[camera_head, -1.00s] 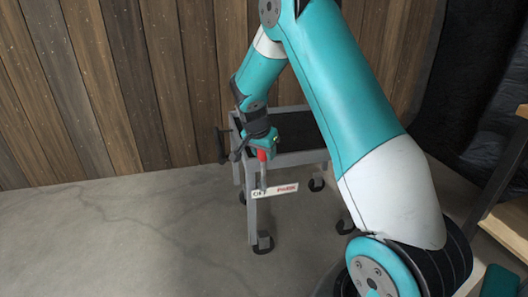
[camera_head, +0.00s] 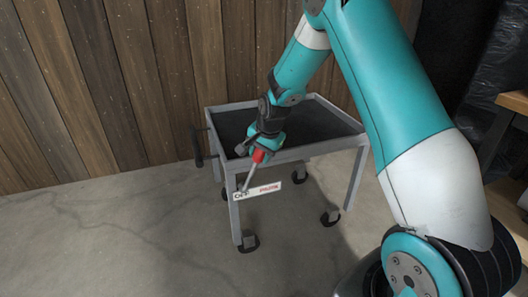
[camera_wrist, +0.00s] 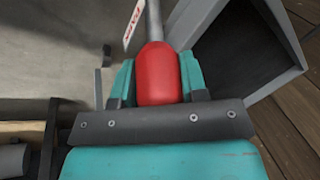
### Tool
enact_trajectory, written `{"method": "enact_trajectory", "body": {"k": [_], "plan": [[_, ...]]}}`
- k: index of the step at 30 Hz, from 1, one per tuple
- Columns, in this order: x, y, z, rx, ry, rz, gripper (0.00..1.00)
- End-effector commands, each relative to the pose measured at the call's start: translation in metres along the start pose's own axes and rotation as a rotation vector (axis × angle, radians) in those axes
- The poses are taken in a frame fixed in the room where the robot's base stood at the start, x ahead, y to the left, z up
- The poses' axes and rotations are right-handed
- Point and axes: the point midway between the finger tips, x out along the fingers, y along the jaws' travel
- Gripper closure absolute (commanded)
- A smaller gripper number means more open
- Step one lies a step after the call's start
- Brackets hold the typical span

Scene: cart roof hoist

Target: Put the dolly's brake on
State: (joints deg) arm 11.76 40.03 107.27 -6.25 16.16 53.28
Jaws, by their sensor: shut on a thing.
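The dolly (camera_head: 357,170) is a grey metal cart with a dark top, standing on black casters on the concrete floor. Its brake lever is a thin grey rod (camera_head: 249,177) with a red knob (camera_head: 258,156) at the near left corner. The lever leans, knob up and to the right. A white plate (camera_head: 268,187) behind the rod reads OFF at left and a red word, apparently PARK, at right. My gripper (camera_head: 259,149) is shut on the red knob. In the wrist view the knob (camera_wrist: 158,75) sits between both teal fingers, with the rod and plate beyond.
A dark handle (camera_head: 198,148) sticks out from the dolly's left side. A plank wall (camera_head: 110,90) stands close behind. A wooden shelf (camera_head: 514,101) stands at the far right. The floor (camera_head: 110,235) at left is clear.

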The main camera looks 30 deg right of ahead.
Motion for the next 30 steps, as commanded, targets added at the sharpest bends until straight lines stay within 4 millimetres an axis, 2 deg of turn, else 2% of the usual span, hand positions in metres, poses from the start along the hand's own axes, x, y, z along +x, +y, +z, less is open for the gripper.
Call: {"method": "enact_trajectory", "body": {"k": [1,3,4,12,16,20,30], "plan": [[0.0,-0.003,0.0,-0.002,0.002,-0.011,0.56],[0.0,-0.003,0.0,-0.001,0.002,-0.01,0.4],[0.0,-0.003,0.0,-0.001,0.002,-0.009,0.35],[-0.002,-0.001,-0.001,0.001,0.002,-0.004,0.35],[-0.013,-0.001,-0.002,0.002,0.002,-0.004,0.35],[-0.039,-0.002,-0.002,0.002,0.004,-0.006,0.35],[-0.126,-0.002,-0.001,0.0,0.003,-0.008,0.35]]}}
